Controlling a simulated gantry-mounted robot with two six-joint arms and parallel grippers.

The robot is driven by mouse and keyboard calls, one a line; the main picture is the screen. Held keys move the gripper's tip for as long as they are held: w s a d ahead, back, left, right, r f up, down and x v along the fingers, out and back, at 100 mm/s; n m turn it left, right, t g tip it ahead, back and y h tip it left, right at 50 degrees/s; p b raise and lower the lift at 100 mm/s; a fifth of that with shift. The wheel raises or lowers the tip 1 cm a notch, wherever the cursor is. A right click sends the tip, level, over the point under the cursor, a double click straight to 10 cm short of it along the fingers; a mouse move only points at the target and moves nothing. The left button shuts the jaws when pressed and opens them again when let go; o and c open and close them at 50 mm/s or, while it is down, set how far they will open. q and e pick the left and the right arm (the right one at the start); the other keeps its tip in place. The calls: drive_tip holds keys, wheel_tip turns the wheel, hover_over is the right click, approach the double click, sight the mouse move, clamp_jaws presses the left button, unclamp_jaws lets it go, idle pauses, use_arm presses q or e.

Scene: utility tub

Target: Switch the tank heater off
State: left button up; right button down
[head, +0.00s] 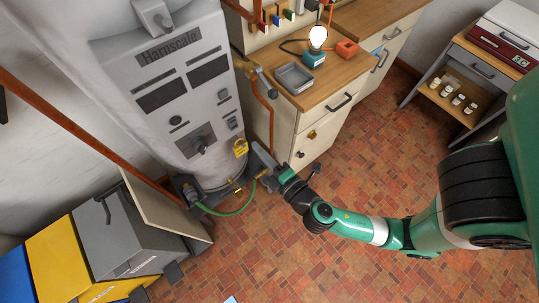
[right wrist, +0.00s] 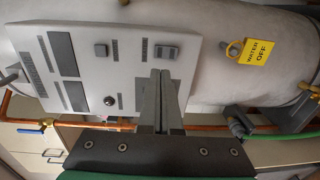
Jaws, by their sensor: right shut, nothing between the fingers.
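The tank heater (head: 185,60) is a pale grey cylinder with a front panel marked "Harnscale". Its panel also shows in the right wrist view (right wrist: 130,25), turned sideways. The panel carries two dark displays, a small round dark part (right wrist: 110,101), a small square button (right wrist: 101,50) and a rocker switch (right wrist: 165,52). Contact cannot be told. My left gripper is out of view.
A yellow "WATER OFF" tag (right wrist: 257,50) hangs beside the panel. A green hose (head: 225,212) and copper pipes run near the tank's base. Coloured bins (head: 60,255) stand at left, a wooden cabinet (head: 320,115) at right. The brick floor (head: 350,180) is largely clear.

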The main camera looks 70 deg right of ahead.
drive_tip(key=v, duration=0.4)
drive_tip(key=shift+r, duration=0.1)
idle(0.4)
drive_tip(key=w+a+r+m+t+y, duration=0.1)
drive_tip(key=w+a+r+m+t, duration=0.15)
drive_tip(key=w+r+m, duration=0.45)
drive_tip(key=w+a+r+m+t+y, duration=0.25)
drive_tip(key=w+r, duration=0.65)
drive_tip(key=r, duration=0.5)
drive_tip(key=s+a+r+t+y+p, duration=0.1)
drive_tip(key=s+r+t+y+p, duration=0.1)
drive_tip(key=r+p, duration=1)
drive_tip(key=s+a+r+m+t+y+p, duration=0.1)
drive_tip(key=r+p, duration=1.2)
drive_tip(key=r, duration=2)
drive_tip(key=s+a+r+t+y+p, duration=0.3)
drive_tip(key=r+p, duration=0.9)
drive_tip(key=r, duration=1.1)
drive_tip(key=shift+t+y+p, duration=0.4)
drive_tip(key=shift+t+y, duration=0.4)
drive_tip(key=shift+y, duration=0.05)
